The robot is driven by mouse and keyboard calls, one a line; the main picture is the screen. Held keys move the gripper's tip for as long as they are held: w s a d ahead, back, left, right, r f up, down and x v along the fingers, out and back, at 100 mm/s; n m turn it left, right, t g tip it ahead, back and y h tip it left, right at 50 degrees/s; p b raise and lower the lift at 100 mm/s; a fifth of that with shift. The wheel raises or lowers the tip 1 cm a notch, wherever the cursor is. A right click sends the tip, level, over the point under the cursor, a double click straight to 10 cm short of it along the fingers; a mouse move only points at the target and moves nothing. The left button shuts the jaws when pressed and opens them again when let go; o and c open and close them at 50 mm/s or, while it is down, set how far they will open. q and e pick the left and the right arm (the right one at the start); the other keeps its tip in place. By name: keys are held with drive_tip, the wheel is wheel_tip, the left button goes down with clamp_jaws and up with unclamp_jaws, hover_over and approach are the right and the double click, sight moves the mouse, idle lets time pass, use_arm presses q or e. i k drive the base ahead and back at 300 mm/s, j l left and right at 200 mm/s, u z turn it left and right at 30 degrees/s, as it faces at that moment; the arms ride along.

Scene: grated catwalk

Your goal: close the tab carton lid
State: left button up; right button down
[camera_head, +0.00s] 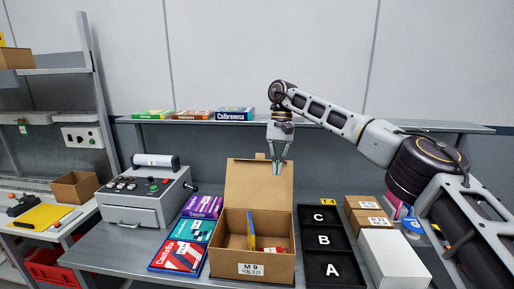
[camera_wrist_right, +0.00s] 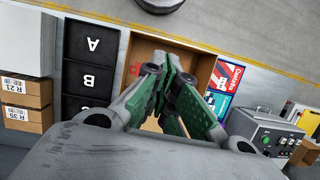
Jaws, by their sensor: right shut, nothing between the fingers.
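The brown tab carton (camera_head: 250,267), labelled M 9, stands on the bench with its top open. Its lid (camera_head: 243,186) is raised roughly upright at the back, with a small tab on its top edge. In the right wrist view, my right gripper (camera_wrist_right: 164,72) covers part of the open carton (camera_wrist_right: 197,62). My left gripper is not in view.
A black tray (camera_head: 321,243) marked A, B, C stands close right of the carton. Small cartons (camera_head: 367,221) and a white box (camera_head: 394,259) lie further right. Flat boxes (camera_head: 178,256) lie left, beside a grey control console (camera_head: 146,198). A shelf (camera_head: 350,124) runs behind.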

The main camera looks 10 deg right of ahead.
sight(251, 184)
drive_tip(key=i, duration=1.2)
